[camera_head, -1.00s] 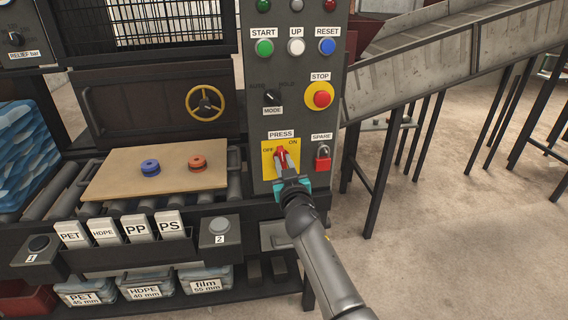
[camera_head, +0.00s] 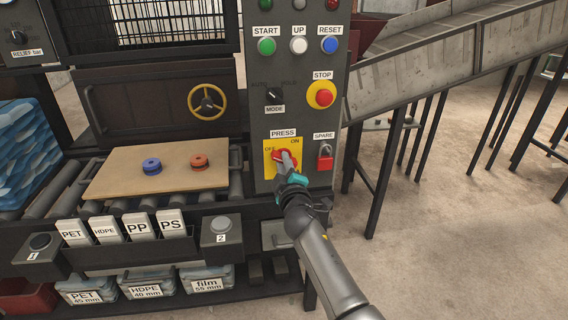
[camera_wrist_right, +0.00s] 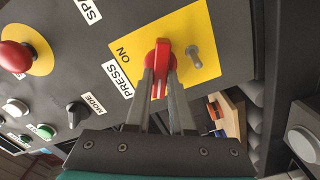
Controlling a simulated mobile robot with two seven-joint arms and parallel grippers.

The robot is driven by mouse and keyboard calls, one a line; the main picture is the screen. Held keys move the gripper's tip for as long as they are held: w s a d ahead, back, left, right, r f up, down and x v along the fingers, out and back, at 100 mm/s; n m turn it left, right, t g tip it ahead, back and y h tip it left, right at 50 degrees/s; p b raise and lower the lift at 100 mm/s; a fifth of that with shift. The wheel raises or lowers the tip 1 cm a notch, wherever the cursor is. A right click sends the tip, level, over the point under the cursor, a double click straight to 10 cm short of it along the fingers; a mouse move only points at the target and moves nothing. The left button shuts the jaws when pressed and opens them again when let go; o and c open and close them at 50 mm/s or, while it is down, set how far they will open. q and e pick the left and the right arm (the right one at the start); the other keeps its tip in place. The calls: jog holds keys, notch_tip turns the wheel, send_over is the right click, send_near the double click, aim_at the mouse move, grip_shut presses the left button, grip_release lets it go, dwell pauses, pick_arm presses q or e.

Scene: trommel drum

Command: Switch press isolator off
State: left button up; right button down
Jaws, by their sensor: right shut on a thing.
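The press isolator (camera_head: 272,157) is a red rotary handle on a yellow plate, low on the grey panel under the PRESS label. OFF is marked at the plate's upper left, ON at its upper right. My right gripper (camera_head: 287,163) is shut on the red handle. In the right wrist view the red handle (camera_wrist_right: 163,52) sits between the two grey fingers, and the ON mark shows beside it. The OFF mark is hidden there. In the head view the fingers cover much of the handle, so its exact angle is hard to read. My left gripper is not in view.
A red padlock (camera_head: 325,158) hangs at SPARE, right of the plate. The red STOP button (camera_head: 321,95) and MODE knob (camera_head: 274,95) are above. A board (camera_head: 140,180) with two discs lies on rollers at left. Open floor is at right.

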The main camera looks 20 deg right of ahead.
jog(key=n, duration=0.5)
jog(key=shift+f+n, duration=0.25)
jog(key=shift+n, duration=0.15)
dwell(0.4)
jog(key=c, duration=0.8)
grip_release()
jog(key=shift+a, duration=0.1)
